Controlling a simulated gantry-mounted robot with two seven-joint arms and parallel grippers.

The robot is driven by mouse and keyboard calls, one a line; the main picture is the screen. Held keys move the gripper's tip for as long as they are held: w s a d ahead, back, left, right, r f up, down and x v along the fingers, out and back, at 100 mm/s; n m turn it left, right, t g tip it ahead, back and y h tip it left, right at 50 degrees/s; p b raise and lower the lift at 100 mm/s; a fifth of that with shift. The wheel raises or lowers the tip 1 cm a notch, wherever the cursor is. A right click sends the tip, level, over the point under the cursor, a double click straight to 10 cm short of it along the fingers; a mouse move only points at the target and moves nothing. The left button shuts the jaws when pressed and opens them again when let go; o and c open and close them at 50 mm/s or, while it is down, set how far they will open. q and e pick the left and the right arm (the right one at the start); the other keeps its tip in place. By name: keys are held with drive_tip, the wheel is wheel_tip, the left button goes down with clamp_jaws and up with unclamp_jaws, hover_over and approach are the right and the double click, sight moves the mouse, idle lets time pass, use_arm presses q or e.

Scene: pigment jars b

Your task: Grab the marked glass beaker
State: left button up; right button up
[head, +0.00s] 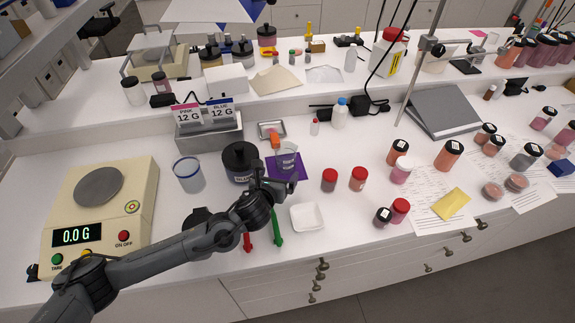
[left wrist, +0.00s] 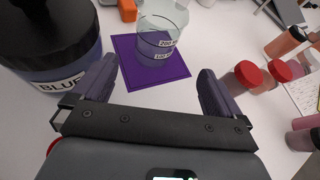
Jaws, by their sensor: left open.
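The marked glass beaker (head: 287,155) stands upright on a purple mat (head: 301,172) near the middle of the bench. My right gripper is not in view.
A dark jar labelled BLUE (head: 240,165) stands close to the left of the gripper. An orange object (head: 275,140) is behind the beaker. A blue-rimmed beaker (head: 189,178) is further left. Red-lidded jars (head: 329,180) stand right, a white dish (head: 309,217) in front.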

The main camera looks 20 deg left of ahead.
use_arm(q)
approach(288, 153)
drive_tip(key=shift+w+d+f+m+b, duration=0.1)
drive_tip(key=shift+w+f+m+b, duration=0.15)
drive_tip(key=shift+f, duration=0.4)
drive_tip(key=shift+r+b+x, duration=0.2)
drive_tip(key=shift+b+x, duration=0.05)
drive_tip(key=shift+x, duration=1.25)
drive_tip(key=shift+r+b+x, duration=0.2)
drive_tip(key=shift+x, duration=1.35)
drive_tip(key=shift+w, duration=0.2)
drive_tip(key=shift+c, duration=0.2)
drive_tip(key=c, duration=1)
